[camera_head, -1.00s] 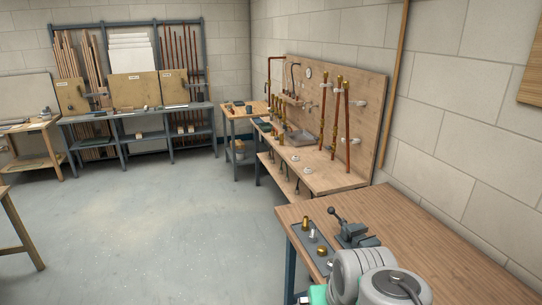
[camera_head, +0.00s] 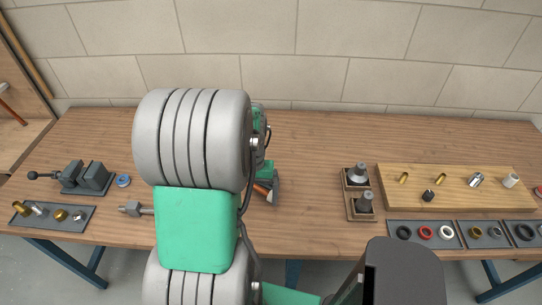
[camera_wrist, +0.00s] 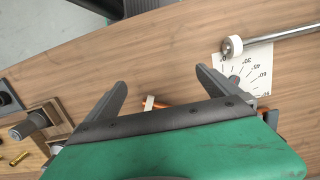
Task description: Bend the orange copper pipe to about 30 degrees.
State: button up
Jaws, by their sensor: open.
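The orange copper pipe (camera_wrist: 160,105) shows as a short piece between my fingers in the wrist view, beside a small pale block; the rest is hidden by my gripper. An orange piece (camera_head: 262,188) also shows beside my gripper in the head view. My gripper (camera_wrist: 162,80) is open above the bench, and I cannot tell its height over the pipe. The angle scale (camera_wrist: 248,68) is a white card with printed degrees, right of my gripper. A white roller (camera_wrist: 232,46) and a metal rod (camera_wrist: 288,32) lie at its edge. A grey hex-ended piece (camera_head: 132,209) sticks out left of my arm.
A small vise (camera_head: 85,177) and a tray of fittings (camera_head: 52,215) stand at the left of the bench. Dark fixtures (camera_head: 362,190), a wooden board with fittings (camera_head: 455,187) and trays of rings (camera_head: 425,233) are at the right. The bench's back strip is clear.

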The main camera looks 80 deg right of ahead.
jog(key=s+d, duration=0.1)
jog(key=d, duration=0.1)
jog(key=d+f+m, duration=0.1)
jog(key=d, duration=0.2)
jog(key=s+d+f+m, duration=0.1)
jog(key=d, duration=0.2)
jog(key=shift+s+d, duration=0.2)
jog(key=shift+s, duration=0.15)
jog(key=shift+m+h, duration=0.7)
jog(key=shift+m, duration=0.1)
jog(key=d+r, duration=0.1)
jog(key=d, duration=0.1)
jog(key=d+r, duration=0.2)
jog(key=d, duration=0.1)
jog(key=shift+w+d+r, duration=0.25)
jog(key=shift+w+d, duration=0.05)
jog(key=shift+w, duration=0.1)
jog(key=shift+d+r+m, duration=0.1)
jog(key=shift+r+m, duration=0.2)
jog(key=shift+m, duration=0.3)
jog(key=shift+f+m, duration=0.15)
jog(key=shift+m, duration=0.15)
jog(key=shift+f+b, duration=2.5)
jog(key=shift+f, duration=1.35)
jog(key=c, duration=1.4)
